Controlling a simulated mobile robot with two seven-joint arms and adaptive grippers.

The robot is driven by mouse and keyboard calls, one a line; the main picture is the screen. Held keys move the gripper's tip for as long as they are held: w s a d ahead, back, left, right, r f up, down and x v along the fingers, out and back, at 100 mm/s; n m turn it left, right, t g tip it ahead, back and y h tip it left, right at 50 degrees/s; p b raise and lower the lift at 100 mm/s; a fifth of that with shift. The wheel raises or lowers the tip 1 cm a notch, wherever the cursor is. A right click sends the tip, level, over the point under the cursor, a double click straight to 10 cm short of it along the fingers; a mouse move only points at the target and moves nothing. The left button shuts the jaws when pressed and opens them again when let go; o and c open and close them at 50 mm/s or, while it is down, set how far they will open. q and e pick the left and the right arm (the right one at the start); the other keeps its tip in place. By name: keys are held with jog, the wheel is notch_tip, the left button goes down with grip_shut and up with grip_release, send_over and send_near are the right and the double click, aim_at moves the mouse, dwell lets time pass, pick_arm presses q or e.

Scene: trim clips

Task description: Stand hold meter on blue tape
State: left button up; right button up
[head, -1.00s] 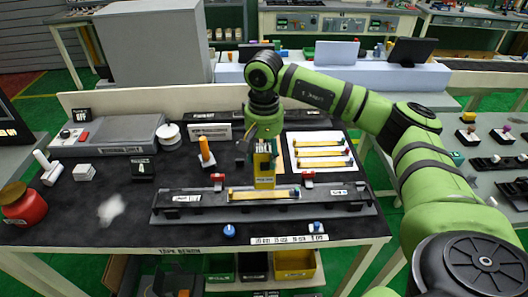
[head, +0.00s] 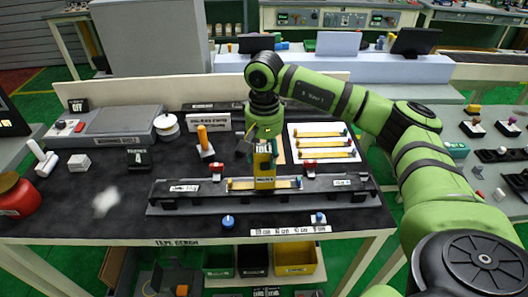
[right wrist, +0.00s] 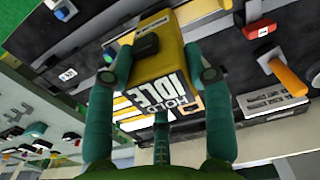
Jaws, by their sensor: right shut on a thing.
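The hold meter is a yellow box (head: 264,178), held upright in front of the middle of the long black fixture. In the right wrist view the meter (right wrist: 161,58) shows a black knob and a label reading HOLD IDLE. My right gripper (head: 263,150) is shut on it; both fingers press its sides in the right wrist view (right wrist: 163,58). Whether the meter touches the fixture or hangs above it cannot be told. I cannot make out a blue tape on the table. My left gripper is not in view.
A white tray (head: 295,130) with yellow strips lies behind. An orange-handled tool (head: 203,137) stands left of the arm. Blue knobs (head: 228,221) sit near the front edge.

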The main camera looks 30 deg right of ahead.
dwell(0.4)
jog(key=o, duration=1.1)
notch_tip(320, 180, up, 12)
jog(key=shift+s+r, duration=0.1)
